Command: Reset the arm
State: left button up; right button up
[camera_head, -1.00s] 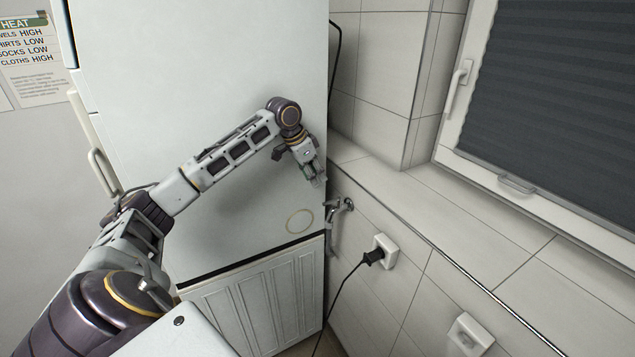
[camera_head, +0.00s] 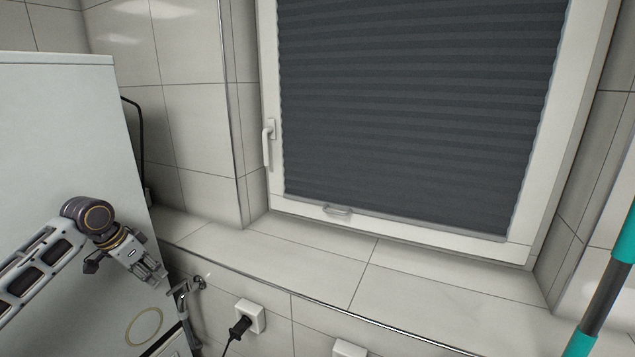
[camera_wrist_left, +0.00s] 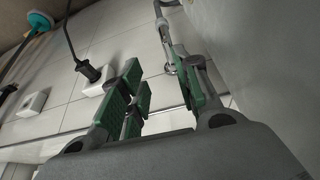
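My left arm comes in from the left in the head view, in front of the side of a tall white appliance (camera_head: 75,125). Its gripper (camera_head: 157,276) points down and right, close to a metal wall tap (camera_head: 186,288). In the left wrist view the two green-padded fingers of the left gripper (camera_wrist_left: 160,92) stand apart. Nothing shows between them, so it is open and empty. The tap also appears beyond the fingers in that view (camera_wrist_left: 167,42). My right arm and right gripper are not in view.
A tiled ledge (camera_head: 310,255) runs below a window with a dark pleated blind (camera_head: 415,110). A black plug sits in a wall socket (camera_head: 250,315), its cable hanging down. A teal and black pole (camera_head: 603,295) stands at the far right.

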pick_arm(q)
jog(key=s+d+f+m, duration=0.1)
jog(key=s+d+f, duration=0.3)
jog(key=d+f, duration=0.45)
jog(key=s+d+f, duration=0.4)
jog(key=d+f, duration=0.3)
jog(key=f, duration=0.3)
jog(key=s+d+f+n+y, duration=0.15)
jog(key=s+d, duration=0.25)
jog(key=s, duration=0.5)
jog(key=s+d+f+n, duration=0.2)
jog(key=s+d+f, duration=0.15)
jog(key=s, duration=0.55)
jog(key=s+f+g+b, duration=0.2)
jog(key=s+f, duration=0.1)
jog(key=f, duration=3.2)
jog(key=s+a+f+b, duration=0.2)
jog(key=s+a+f, duration=0.1)
jog(key=s+f, duration=1.8)
jog(key=shift+s+a+f+g, duration=0.15)
jog(key=shift+s+f+g, duration=0.2)
jog(key=shift+s, duration=0.3)
